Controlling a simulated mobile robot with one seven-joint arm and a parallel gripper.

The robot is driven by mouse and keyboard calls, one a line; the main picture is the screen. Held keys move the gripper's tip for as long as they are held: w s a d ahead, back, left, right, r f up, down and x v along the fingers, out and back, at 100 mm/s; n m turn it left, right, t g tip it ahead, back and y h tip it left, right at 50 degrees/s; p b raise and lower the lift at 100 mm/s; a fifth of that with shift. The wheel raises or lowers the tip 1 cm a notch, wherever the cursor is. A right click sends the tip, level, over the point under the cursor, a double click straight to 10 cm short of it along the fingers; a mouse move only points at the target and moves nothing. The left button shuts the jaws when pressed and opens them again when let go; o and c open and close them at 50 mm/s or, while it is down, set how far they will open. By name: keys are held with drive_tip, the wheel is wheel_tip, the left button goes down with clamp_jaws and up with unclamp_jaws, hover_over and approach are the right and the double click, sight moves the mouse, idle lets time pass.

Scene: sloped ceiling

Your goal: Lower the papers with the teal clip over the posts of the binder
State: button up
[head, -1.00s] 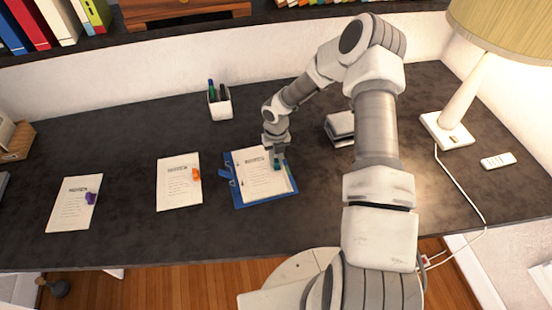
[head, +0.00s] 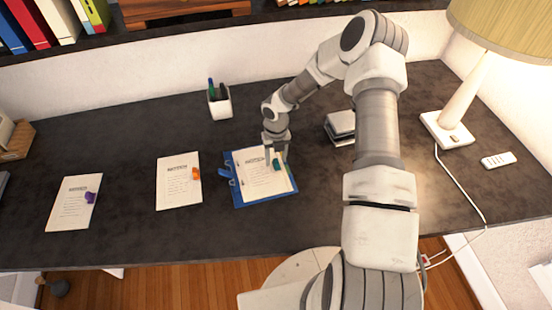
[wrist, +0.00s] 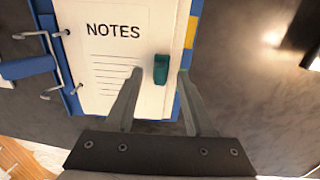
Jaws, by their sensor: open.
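The papers with the teal clip (head: 262,180) lie on the blue binder (head: 236,200), and both show in the head view. In the wrist view the top sheet (wrist: 112,65) reads NOTES, and the teal clip (wrist: 161,69) grips its right side. My gripper (head: 277,156) is open above the clip, with one finger on each side of it in the wrist view. The binder's metal posts (wrist: 62,33) show at the papers' left edge and appear to meet the sheet there. I cannot tell how far down the papers sit on them.
Papers with an orange clip (head: 179,185) and papers with a purple clip (head: 72,205) lie to the left. A pen cup (head: 220,105) stands behind. A dark stack (head: 340,126) and a lamp (head: 449,128) stand to the right. The desk between these is clear.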

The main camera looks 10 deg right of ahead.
wheel_tip(320, 180, up, 17)
idle(0.4)
drive_tip(key=shift+f, duration=0.1)
